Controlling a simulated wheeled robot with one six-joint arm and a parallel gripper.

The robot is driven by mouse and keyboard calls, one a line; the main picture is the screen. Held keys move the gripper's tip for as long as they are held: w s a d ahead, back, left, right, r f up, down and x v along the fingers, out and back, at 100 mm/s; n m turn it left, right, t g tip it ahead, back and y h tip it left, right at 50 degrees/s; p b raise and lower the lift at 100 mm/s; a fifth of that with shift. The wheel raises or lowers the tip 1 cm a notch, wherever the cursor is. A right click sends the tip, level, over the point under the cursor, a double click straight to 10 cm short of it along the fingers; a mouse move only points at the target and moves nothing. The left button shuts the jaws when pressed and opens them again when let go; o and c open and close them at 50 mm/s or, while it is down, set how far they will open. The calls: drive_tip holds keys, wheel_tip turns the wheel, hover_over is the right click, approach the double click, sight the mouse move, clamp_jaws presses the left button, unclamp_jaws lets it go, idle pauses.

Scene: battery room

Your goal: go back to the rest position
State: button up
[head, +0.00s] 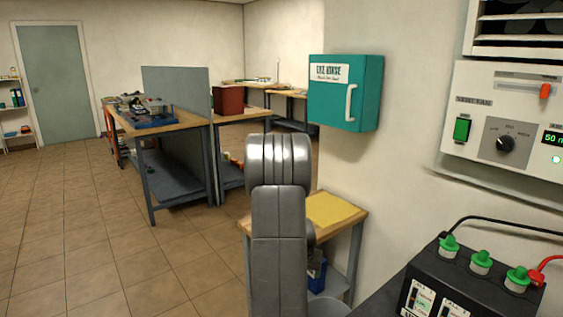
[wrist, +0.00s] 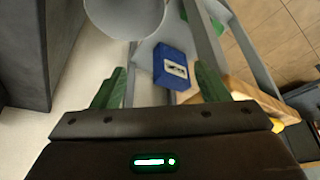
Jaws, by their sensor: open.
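My gripper (wrist: 160,88) shows in the wrist view with its two green fingers spread wide apart. It is open and nothing is between the fingers. A blue box (wrist: 172,66) with a white label lies beyond the fingertips on a grey lower shelf, apart from them. In the head view my grey arm stands in the middle foreground, and my gripper is not seen there.
A small table with a yellow mat (head: 330,208) stands behind my arm. A teal eye rinse box (head: 343,92) hangs on the wall. At right are a control panel (head: 505,140) and a black battery (head: 470,280) with green caps. Tiled floor (head: 70,245) is free at left.

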drive_tip(key=s+a+r+n+p, duration=0.1)
drive_tip(key=s+a+r+p, duration=0.1)
drive_tip(key=r+p, duration=0.4)
drive_tip(key=s+a+r+n+y+p, duration=0.1)
drive_tip(key=s+a+r+n+p, duration=0.1)
drive_tip(key=a+r+p, duration=0.3)
drive_tip(key=shift+a+r+p, duration=0.15)
drive_tip(key=shift+r+p, duration=0.8)
drive_tip(key=shift+p, duration=0.55)
drive_tip(key=shift+s, duration=0.2)
